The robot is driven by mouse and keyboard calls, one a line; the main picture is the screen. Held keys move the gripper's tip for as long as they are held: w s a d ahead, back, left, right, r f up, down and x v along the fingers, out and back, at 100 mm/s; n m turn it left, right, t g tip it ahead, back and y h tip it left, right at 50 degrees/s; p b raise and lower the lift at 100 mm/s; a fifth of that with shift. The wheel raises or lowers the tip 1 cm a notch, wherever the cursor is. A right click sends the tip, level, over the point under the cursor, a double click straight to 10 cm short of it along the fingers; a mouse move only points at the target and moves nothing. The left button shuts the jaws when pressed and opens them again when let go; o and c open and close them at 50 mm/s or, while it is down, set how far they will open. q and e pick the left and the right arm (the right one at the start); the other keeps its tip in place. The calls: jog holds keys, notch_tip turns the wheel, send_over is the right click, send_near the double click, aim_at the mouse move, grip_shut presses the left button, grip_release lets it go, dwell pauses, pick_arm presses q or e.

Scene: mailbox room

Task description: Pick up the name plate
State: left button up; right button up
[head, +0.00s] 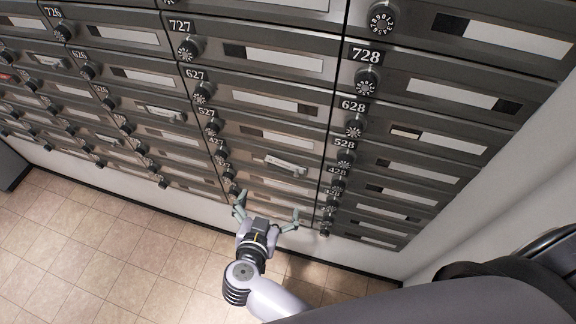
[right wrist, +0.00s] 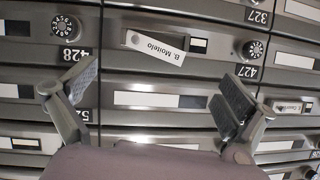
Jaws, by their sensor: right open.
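A white name plate (right wrist: 155,48) reading "B. Moitelo" shows in the right wrist view, on a grey mailbox front between the dials marked 428 and 427. It sits tilted, partly off the label slot. A tilted plate that looks like the same one (head: 287,163) shows in the head view. My right gripper (head: 268,207) is open and empty, below and in front of this plate in the head view. In the right wrist view its fingers (right wrist: 155,90) are spread wide, with the plate beyond and above the gap, apart from both. My left gripper is not in view.
Rows of grey mailboxes with dials and label slots fill the wall. Other tilted plates show at the left (head: 165,112) and at the right edge of the wrist view (right wrist: 290,106). The tiled floor (head: 100,245) is clear. A white wall (head: 490,165) stands at the right.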

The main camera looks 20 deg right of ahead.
jog(key=b, duration=0.4)
send_near(283, 167)
jog(key=f, duration=0.2)
jog(key=b+x, duration=0.2)
jog(key=r+b+x, duration=0.1)
jog(key=b+x, duration=0.2)
jog(key=shift+w+d, duration=0.25)
jog(key=shift+w, duration=0.2)
jog(key=shift+w+d+r+b, duration=0.1)
jog(key=shift+w+d+b, duration=0.1)
jog(key=shift+b, duration=0.15)
jog(key=shift+a, duration=0.1)
jog(key=shift+c, duration=0.4)
grip_shut()
